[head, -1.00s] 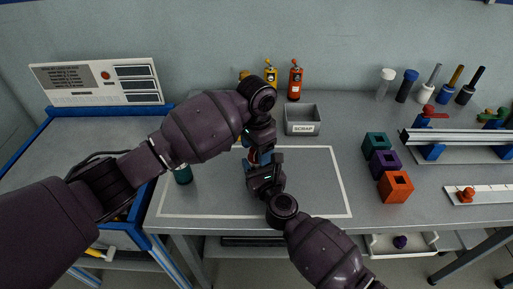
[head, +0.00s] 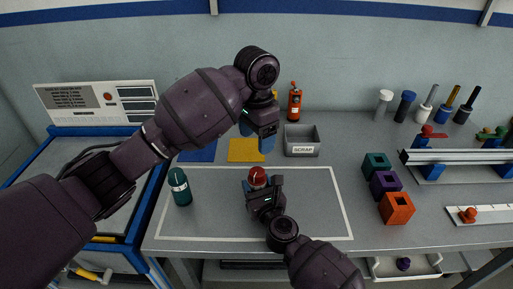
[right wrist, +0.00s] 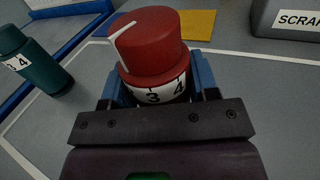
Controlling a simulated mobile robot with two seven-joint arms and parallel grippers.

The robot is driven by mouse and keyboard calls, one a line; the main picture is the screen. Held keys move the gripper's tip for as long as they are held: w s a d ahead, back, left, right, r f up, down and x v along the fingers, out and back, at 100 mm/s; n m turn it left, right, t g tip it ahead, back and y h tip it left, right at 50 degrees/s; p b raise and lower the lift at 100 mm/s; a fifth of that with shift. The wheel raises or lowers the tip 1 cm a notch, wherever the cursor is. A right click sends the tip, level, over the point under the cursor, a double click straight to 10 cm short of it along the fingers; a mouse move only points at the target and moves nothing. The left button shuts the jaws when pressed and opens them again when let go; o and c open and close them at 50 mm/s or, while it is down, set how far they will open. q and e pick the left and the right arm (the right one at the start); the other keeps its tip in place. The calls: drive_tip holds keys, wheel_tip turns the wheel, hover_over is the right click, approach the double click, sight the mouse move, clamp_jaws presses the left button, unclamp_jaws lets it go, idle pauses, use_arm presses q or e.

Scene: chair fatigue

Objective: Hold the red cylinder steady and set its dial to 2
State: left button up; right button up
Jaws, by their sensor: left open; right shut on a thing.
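The red cylinder (head: 257,176) stands upright inside the white outline on the bench. My right gripper (head: 262,186) is shut around its lower body. In the right wrist view the red cylinder (right wrist: 152,45) has a red dial cap with a white pointer line running toward the left edge. The white band below shows 3 and 4 on the near side; the figure at the pointer is not readable. My left gripper (head: 257,136) is open and empty, above and behind the cylinder, apart from it.
A teal cylinder (head: 180,187) stands at left inside the outline. Blue (head: 198,153) and yellow (head: 246,150) mats and a SCRAP bin (head: 301,141) lie behind. Teal, purple and orange (head: 397,208) blocks stand at right. The outlined area right of my right gripper is clear.

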use_arm(q)
drive_tip(key=shift+r, duration=0.35)
use_arm(e)
drive_tip(key=o, duration=1.2)
drive_tip(key=shift+s, duration=0.1)
